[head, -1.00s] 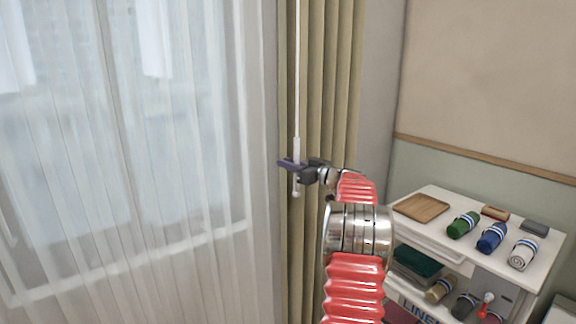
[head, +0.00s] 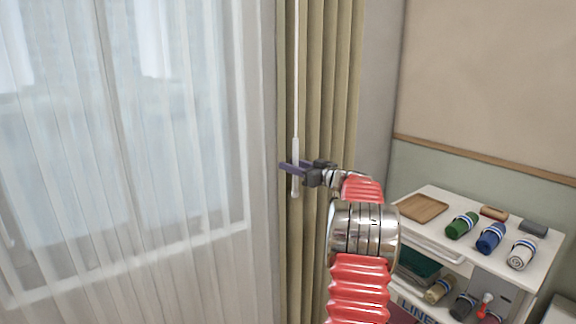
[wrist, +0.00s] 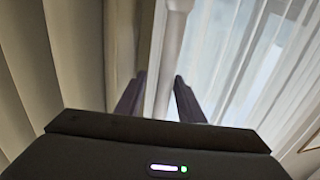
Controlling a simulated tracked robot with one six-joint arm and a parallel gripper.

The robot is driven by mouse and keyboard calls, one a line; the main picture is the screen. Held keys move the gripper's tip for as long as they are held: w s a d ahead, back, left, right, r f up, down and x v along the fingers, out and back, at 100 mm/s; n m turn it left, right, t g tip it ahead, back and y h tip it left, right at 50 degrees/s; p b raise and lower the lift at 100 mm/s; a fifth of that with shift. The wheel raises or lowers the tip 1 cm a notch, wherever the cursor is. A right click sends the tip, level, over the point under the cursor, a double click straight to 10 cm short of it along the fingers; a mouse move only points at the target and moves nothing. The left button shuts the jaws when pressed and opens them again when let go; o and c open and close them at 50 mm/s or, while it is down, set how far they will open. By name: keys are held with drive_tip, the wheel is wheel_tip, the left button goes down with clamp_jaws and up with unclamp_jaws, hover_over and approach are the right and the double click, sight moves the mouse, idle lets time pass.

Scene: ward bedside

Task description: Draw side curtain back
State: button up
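A sheer white curtain (head: 130,190) hangs over the window on the left in the head view. A tan pleated curtain (head: 325,80) hangs to its right, gathered in narrow vertical folds. A thin white wand (head: 296,148) with a thicker handle hangs in front of the tan curtain. My gripper (head: 287,167) is at the wand's handle, its dark purple fingers crossing it. In the wrist view my gripper (wrist: 161,82) has its fingers apart, with the pale wand (wrist: 172,38) just beyond and in line with the gap. Contact with the wand cannot be made out.
A white cart (head: 437,240) stands at the lower right, with a wooden tray (head: 423,208), rolled green (head: 462,225), blue (head: 491,238) and white (head: 522,253) towels on top. More items fill its lower shelf. The wall above is clear.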

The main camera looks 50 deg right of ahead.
drive_tip(key=s, duration=1.1)
drive_tip(key=shift+s, duration=0.35)
